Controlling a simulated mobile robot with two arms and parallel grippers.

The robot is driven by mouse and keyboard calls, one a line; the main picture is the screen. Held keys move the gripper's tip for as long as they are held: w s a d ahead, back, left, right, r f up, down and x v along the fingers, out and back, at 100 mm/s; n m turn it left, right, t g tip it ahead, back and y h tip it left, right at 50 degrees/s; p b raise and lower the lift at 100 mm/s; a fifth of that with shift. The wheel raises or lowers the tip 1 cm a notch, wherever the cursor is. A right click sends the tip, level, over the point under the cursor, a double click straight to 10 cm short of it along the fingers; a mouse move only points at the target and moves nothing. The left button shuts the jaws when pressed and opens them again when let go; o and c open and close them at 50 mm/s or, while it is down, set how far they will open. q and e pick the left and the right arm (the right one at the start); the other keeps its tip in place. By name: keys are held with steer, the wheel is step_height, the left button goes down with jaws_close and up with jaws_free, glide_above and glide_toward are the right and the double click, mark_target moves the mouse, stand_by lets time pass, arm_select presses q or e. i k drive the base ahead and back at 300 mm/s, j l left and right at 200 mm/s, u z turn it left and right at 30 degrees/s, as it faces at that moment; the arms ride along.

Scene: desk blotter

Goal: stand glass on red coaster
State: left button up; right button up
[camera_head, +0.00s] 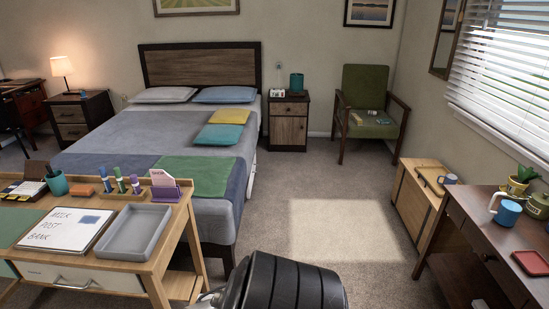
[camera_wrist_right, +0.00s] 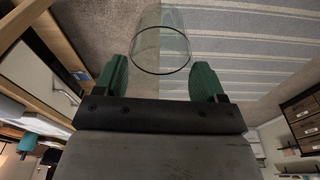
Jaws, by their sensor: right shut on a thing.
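A clear glass (camera_wrist_right: 160,30) is between the green finger pads of my right gripper (camera_wrist_right: 162,66) in the right wrist view. The gripper is shut on it, and the dark ring of one rim faces the camera. Neither the glass nor the right gripper shows in the head view. A flat red square piece with a raised edge (camera_head: 530,262) lies on the dark table at the right; I cannot tell whether it is the red coaster. My left gripper is in neither view.
Open carpet lies between.

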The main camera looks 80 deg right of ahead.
mark_target(531, 262)
steer(key=l+z, duration=0.2)
steer(key=z, duration=0.25)
steer(key=i+l+z, duration=0.1)
steer(key=z, duration=0.3)
steer(key=i+l+z, duration=0.15)
steer(key=z, duration=0.3)
steer(key=i+l+z, duration=0.1)
steer(key=z, duration=0.35)
steer(key=i+z, duration=0.1)
steer(key=z, duration=0.35)
steer(key=i+l+z, duration=0.15)
steer(key=z, duration=0.25)
steer(key=i+l+z, duration=0.1)
steer(key=i+z, duration=0.15)
steer(key=z, duration=0.15)
steer(key=i+z, duration=0.45)
steer(key=z, duration=0.3)
steer(key=i+z, duration=0.9)
steer(key=i+j+z, duration=0.2)
steer(key=z, duration=0.2)
steer(key=i+j+z, duration=0.15)
steer(key=i+z, duration=0.15)
steer(key=z, duration=0.15)
steer(key=i+j+z, duration=0.3)
steer(key=z, duration=0.15)
steer(key=i+j+z, duration=0.25)
steer(key=z, duration=0.2)
steer(key=i+j+z, duration=0.1)
steer(key=j, duration=0.2)
